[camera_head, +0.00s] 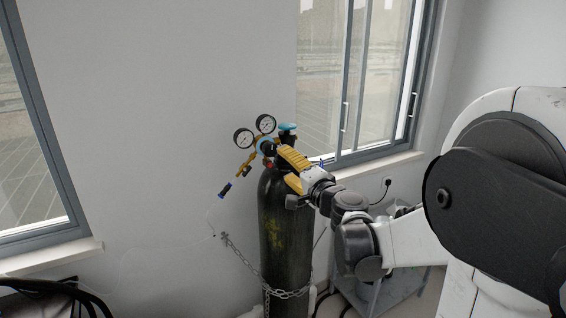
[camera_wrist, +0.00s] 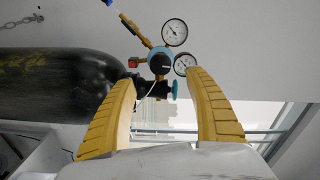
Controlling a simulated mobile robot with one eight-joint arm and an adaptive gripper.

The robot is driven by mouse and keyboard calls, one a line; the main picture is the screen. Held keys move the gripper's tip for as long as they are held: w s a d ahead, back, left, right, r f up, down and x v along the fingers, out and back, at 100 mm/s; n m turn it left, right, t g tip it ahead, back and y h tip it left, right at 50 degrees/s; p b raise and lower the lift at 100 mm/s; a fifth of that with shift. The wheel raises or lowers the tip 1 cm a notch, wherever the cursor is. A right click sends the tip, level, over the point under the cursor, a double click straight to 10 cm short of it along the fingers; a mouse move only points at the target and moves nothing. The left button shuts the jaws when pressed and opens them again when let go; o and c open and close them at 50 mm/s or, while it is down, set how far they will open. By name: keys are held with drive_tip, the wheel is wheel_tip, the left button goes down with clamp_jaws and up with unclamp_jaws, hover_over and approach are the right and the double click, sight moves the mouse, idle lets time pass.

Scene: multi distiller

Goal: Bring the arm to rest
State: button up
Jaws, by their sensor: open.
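My arm reaches in from the right in the head view, with my gripper (camera_head: 284,168) at the top of a dark gas cylinder. In the wrist view my gripper (camera_wrist: 163,85) has its two yellow fingers spread wide, with nothing held between them. The regulator (camera_head: 264,146) with its two round gauges sits on the cylinder top, just beyond the fingertips. In the wrist view the regulator (camera_wrist: 160,62) and its teal knob show between and ahead of the fingers. I cannot tell whether a finger touches it.
The cylinder (camera_head: 285,235) stands upright by the wall, held by a chain (camera_head: 238,252). A window (camera_head: 350,75) with a sill is behind it. A grey stand (camera_head: 385,290) is at the lower right. Black cables (camera_head: 60,290) lie at the lower left.

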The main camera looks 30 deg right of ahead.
idle(0.4)
drive_tip(key=s+a+f+n+g+y+b, duration=0.25)
drive_tip(key=s+a+f+n, duration=0.2)
drive_tip(key=a, duration=0.45)
drive_tip(key=s+a+f+n+g+y+b, duration=0.2)
drive_tip(key=s+a+f+n+g, duration=0.25)
drive_tip(key=a, duration=0.45)
drive_tip(key=s+f+n+g+h+b, duration=0.1)
drive_tip(key=s+f+n+g+h, duration=0.1)
drive_tip(key=s+f, duration=0.4)
drive_tip(key=s+f+n+g+h+b, duration=0.2)
drive_tip(key=s+f+n, duration=0.2)
drive_tip(key=s, duration=0.8)
drive_tip(key=shift+d+f, duration=0.2)
drive_tip(key=shift+f, duration=0.7)
drive_tip(key=shift+w+h, duration=0.1)
drive_tip(key=shift+h, duration=0.15)
